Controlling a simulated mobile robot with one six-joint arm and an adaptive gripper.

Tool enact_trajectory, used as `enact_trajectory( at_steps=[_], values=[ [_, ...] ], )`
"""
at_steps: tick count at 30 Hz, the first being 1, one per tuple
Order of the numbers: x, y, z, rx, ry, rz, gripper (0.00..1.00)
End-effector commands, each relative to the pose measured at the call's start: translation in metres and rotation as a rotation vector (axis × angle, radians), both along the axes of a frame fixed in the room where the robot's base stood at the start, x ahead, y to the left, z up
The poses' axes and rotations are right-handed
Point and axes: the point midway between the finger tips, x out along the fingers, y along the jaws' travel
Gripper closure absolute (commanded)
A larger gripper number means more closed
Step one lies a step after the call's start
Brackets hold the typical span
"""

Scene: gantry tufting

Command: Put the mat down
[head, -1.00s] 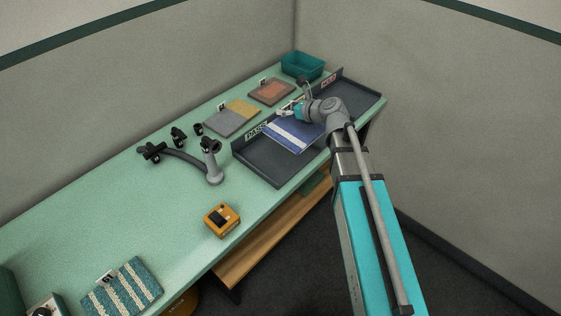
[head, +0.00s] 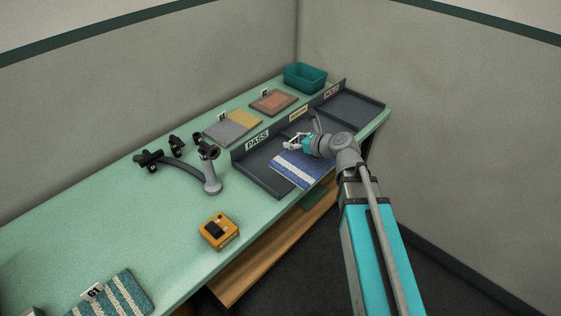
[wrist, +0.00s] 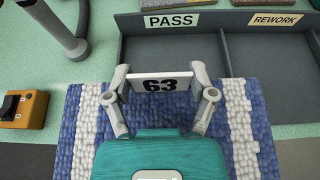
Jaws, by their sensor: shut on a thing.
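The mat (head: 301,168) is blue with white stripes. In the wrist view the mat (wrist: 253,133) spreads out below my gripper (wrist: 160,88), whose fingers are shut on its white tag (wrist: 160,86) marked 63. In the head view my gripper (head: 294,142) holds the mat over the front of the sorting tray (head: 262,177), around the PASS and REWORK sections. The PASS label (wrist: 171,20) and REWORK label (wrist: 275,20) stand on the tray's back wall beyond the mat. I cannot tell whether the mat touches the tray.
A grey and yellow mat (head: 225,130) and an orange-grey mat (head: 274,103) lie behind the tray. A teal bin (head: 305,78) stands at the far corner. A jointed stand (head: 212,178), an orange box (head: 219,231) and a green striped mat (head: 124,293) lie to the left.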

Motion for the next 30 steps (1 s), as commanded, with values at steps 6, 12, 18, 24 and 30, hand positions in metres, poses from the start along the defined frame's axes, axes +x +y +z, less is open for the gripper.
enact_trajectory(
  at_steps=[6,12,18,24,30],
  values=[
    [0.014,0.012,-0.01,0.0,0.0,0.001,0.85],
    [0.038,0.034,-0.025,0.0,0.0,0.001,0.85],
    [0.064,0.058,-0.041,0.0,0.0,0.002,0.85],
    [0.076,0.071,-0.061,0.0,0.0,0.002,0.85],
    [0.088,0.082,-0.079,0.0,0.0,0.001,0.85]
  ],
)
